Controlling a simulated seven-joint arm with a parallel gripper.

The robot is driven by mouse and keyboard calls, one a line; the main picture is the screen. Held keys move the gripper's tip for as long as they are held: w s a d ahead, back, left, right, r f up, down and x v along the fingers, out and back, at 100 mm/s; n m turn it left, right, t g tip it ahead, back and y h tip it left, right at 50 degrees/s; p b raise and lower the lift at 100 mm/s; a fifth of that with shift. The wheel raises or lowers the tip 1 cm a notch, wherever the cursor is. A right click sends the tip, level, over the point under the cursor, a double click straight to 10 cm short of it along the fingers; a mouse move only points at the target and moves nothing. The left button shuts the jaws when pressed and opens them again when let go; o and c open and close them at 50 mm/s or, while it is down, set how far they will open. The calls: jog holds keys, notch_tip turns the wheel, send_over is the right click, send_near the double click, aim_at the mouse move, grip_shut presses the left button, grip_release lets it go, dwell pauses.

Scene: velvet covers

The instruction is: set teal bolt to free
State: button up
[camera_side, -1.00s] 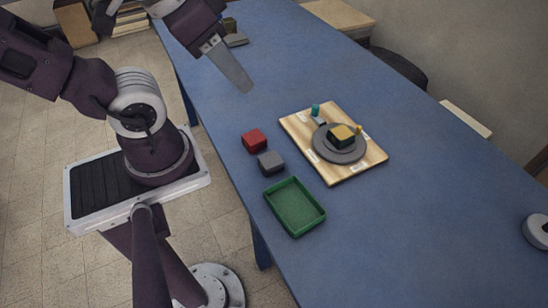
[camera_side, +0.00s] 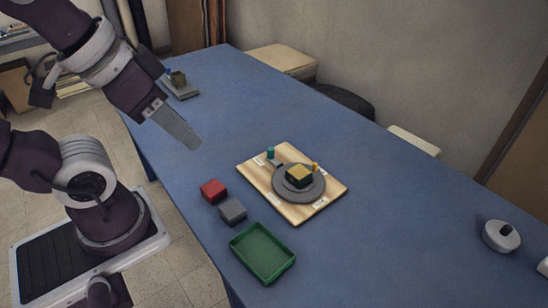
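The teal bolt (camera_side: 270,152) is a small upright peg near the back left edge of a wooden board (camera_side: 265,191). A small grey piece (camera_side: 277,163) lies beside it, at the rim of a round grey disc (camera_side: 311,194). A black block with a yellow top (camera_side: 299,175) sits on the disc, and a small orange peg (camera_side: 315,167) stands at its rim. White labels lie on the board, too small to read. My gripper (camera_side: 192,143) is in the air to the left of the board, apart from everything. Its fingers overlap, so its opening is hidden.
A red block (camera_side: 214,190), a grey block (camera_side: 233,210) and an empty green tray (camera_side: 235,246) are left of and in front of the board. A grey device (camera_side: 181,89) stands at the far end. A round grey knob (camera_side: 501,236) is at the right. The blue table (camera_side: 400,215) is otherwise mostly clear.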

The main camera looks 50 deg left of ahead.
dwell(0.4)
jog(key=shift+o, duration=0.7)
jog(key=n+g, duration=0.2)
jog(key=g, duration=0.4)
send_over(271, 148)
notch_tip(271, 148, down, 25)
jog(key=shift+d+f, duration=0.1)
jog(key=shift+f, duration=0.1)
notch_tip(271, 148, down, 8)
jog(key=shift+r, duration=0.1)
